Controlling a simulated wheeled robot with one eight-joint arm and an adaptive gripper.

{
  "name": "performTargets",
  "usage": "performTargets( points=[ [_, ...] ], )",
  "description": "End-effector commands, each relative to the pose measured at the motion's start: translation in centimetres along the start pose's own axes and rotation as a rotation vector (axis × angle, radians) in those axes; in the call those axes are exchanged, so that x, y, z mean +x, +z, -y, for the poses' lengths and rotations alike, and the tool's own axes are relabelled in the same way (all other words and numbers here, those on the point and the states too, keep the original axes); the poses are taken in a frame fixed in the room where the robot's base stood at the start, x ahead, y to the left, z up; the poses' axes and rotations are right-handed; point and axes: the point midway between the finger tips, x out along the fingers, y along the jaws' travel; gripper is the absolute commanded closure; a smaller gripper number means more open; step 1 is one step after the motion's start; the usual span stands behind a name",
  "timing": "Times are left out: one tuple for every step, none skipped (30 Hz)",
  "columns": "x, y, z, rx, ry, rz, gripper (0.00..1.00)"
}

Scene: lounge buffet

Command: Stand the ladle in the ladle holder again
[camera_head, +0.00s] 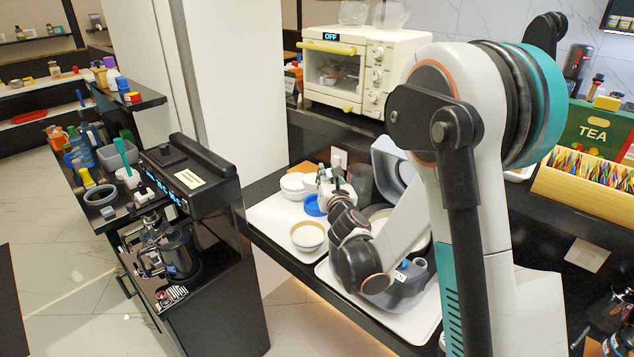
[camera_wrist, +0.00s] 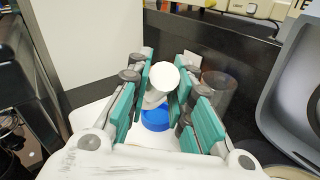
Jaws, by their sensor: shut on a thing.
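My gripper (camera_wrist: 166,72) has its teal-padded fingers on either side of a pale piece with a round white end (camera_wrist: 163,77), and is shut on it. This looks like the ladle, but its full shape is hidden. A blue round piece (camera_wrist: 155,119), seemingly the ladle holder, lies just below the held piece. Whether the two touch cannot be told. In the head view my gripper (camera_head: 331,180) is over the white tray, beside the blue piece (camera_head: 314,206). The held piece is mostly hidden there by the fingers.
A toaster oven (camera_head: 360,70) is behind. A coffee machine (camera_head: 185,180) stands left across a gap.

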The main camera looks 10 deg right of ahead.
Motion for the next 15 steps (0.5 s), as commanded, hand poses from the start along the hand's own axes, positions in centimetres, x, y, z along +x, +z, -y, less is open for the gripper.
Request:
performTargets(
  points=[
    [0.6,-0.3,-0.2,-0.006,-0.007,0.003,1.0],
    [0.8,-0.3,-0.2,-0.006,-0.012,0.006,1.0],
    [1.2,-0.4,-0.2,-0.007,-0.019,0.01,1.0],
    [1.5,-0.5,-0.2,-0.009,-0.026,0.014,1.0],
    [1.8,-0.5,-0.3,-0.008,-0.033,0.017,1.0],
    [2.2,-0.5,-0.4,-0.01,-0.042,0.023,1.0],
    [2.5,-0.5,-0.4,-0.011,-0.05,0.028,1.0],
    [2.8,-0.4,-0.5,-0.013,-0.058,0.034,1.0],
    [3.3,-0.3,-0.5,-0.014,-0.073,0.042,1.0],
    [3.7,-0.1,-0.6,-0.015,-0.085,0.049,1.0],
    [4.3,0.1,-0.7,-0.017,-0.101,0.057,1.0],
    [5.1,0.5,-0.9,-0.021,-0.127,0.071,1.0],
    [5.7,1.0,-1.1,-0.023,-0.148,0.08,1.0],
    [6.2,1.4,-1.1,-0.025,-0.167,0.088,1.0],
    [6.7,2.0,-1.3,-0.027,-0.189,0.097,1.0]
  ],
)
